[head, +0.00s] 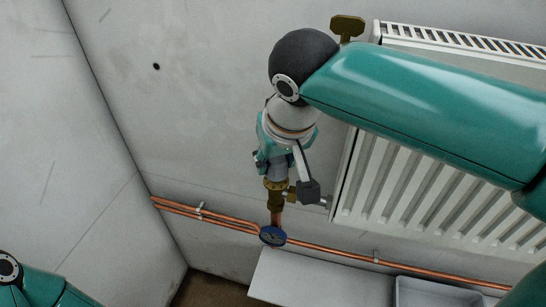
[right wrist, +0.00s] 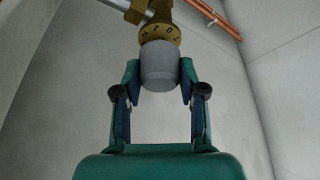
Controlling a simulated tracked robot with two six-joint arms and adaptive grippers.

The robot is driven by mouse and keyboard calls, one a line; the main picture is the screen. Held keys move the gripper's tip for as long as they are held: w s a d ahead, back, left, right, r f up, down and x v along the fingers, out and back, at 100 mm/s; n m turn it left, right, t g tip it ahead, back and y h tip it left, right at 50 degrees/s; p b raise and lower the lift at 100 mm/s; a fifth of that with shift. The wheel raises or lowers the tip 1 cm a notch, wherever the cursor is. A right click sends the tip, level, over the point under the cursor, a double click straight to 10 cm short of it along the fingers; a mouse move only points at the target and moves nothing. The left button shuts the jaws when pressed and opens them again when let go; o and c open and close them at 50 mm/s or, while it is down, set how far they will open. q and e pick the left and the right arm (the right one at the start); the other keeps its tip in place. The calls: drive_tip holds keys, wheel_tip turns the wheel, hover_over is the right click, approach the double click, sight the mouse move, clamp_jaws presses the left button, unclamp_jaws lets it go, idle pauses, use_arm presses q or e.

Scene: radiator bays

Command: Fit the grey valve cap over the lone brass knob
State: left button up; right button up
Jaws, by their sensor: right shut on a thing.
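My right gripper (head: 273,165) points down in front of the wall, left of the radiator. In the right wrist view its two fingers (right wrist: 158,90) are shut on the grey valve cap (right wrist: 158,66), one on each side. The brass knob (right wrist: 160,30), with dark marks on its collar, is right at the cap's far end. The two overlap in the picture; I cannot tell how far the cap sits over the knob. In the head view the brass valve (head: 275,192) is directly under the gripper, and the cap is mostly hidden. My left gripper is out of view.
The white radiator (head: 385,185) is close on the right, with a brass piece (head: 347,27) near its top left. A pale shelf (head: 310,278) carries a grey tray (head: 398,293). Wall on the left is clear.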

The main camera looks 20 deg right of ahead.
drive_tip(key=shift+f+b, duration=0.65)
drive_tip(key=shift+f, duration=0.25)
idle(0.8)
drive_tip(key=o, duration=1.4)
drive_tip(key=shift+c, duration=0.2)
drive_tip(key=shift+r, duration=0.1)
drive_tip(key=shift+s+r+p, duration=0.1)
drive_tip(key=shift+r+p, duration=2.15)
drive_tip(key=shift+r, duration=0.1)
